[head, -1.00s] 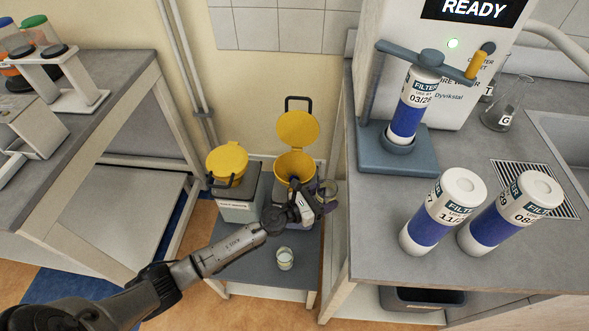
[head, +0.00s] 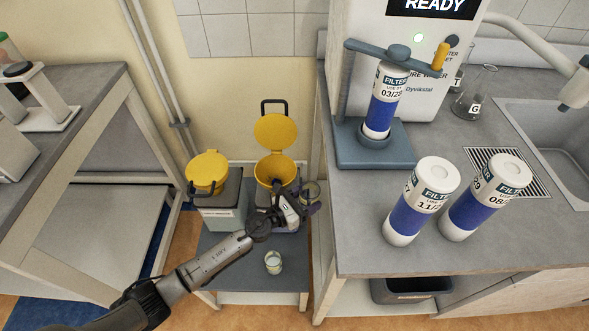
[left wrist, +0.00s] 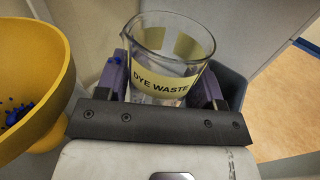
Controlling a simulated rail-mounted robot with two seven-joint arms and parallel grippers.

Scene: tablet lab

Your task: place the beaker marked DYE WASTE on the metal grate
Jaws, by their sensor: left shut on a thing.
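The beaker marked DYE WASTE (left wrist: 165,70) is clear glass with a yellow label band. In the left wrist view it is upright between the fingers of my left gripper (left wrist: 172,88), which is shut on it. In the head view my left gripper (head: 297,208) is low, beside the yellow funnel container, and the beaker (head: 310,192) is partly hidden there. The metal grate (head: 507,160) is a slotted panel in the right counter, left of the sink and partly covered by a filter cartridge. My right gripper is in neither view now.
Two filter cartridges (head: 421,201) stand on the counter in front of the grate. A flask marked G (head: 475,95) stands behind it. Yellow-lidded waste containers (head: 208,172) and a small beaker (head: 273,262) are on the low shelf. The counter's left edge rises beside my gripper.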

